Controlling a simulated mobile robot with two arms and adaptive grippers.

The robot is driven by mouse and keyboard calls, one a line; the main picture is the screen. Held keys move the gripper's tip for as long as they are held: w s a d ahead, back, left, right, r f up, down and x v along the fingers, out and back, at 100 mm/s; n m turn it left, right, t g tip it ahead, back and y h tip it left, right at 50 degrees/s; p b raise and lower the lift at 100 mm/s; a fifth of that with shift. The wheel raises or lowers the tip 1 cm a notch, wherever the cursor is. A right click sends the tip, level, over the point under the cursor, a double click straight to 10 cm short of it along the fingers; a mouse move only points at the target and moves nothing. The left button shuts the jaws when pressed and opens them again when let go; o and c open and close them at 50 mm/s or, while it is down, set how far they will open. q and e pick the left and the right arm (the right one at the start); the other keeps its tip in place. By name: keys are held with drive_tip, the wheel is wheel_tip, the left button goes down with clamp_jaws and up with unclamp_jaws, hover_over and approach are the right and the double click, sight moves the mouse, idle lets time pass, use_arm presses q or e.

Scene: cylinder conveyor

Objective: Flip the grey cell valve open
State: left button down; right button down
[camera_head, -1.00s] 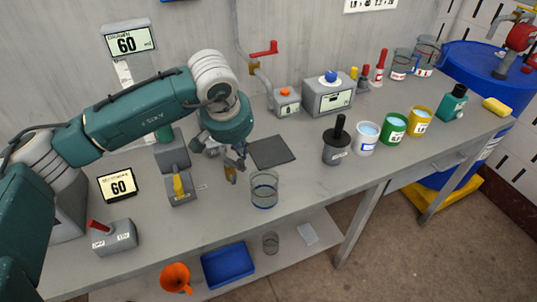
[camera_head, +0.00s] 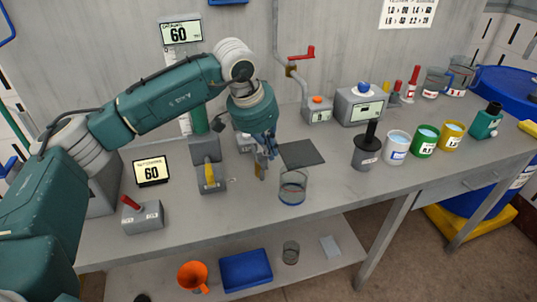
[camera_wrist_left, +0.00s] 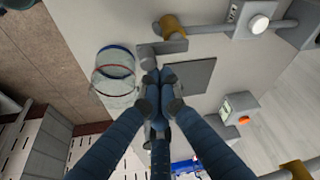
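The grey cell valve (camera_wrist_left: 173,27) shows in the left wrist view as a brass body on a grey pipe, with a grey handle (camera_wrist_left: 163,47) beside it. My right gripper is in neither view.
A glass beaker (camera_head: 292,188) stands close to the right of the valve, with a dark flat pad (camera_head: 301,154) behind it. A red-levered box (camera_head: 142,217) and a "60" display (camera_head: 151,171) stand further left.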

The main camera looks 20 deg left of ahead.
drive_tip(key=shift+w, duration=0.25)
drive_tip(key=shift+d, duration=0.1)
use_arm(q)
drive_tip(key=v, duration=1.2)
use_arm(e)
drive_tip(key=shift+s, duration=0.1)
use_arm(q)
drive_tip(key=shift+a+f, duration=0.1)
drive_tip(key=shift+a, duration=0.05)
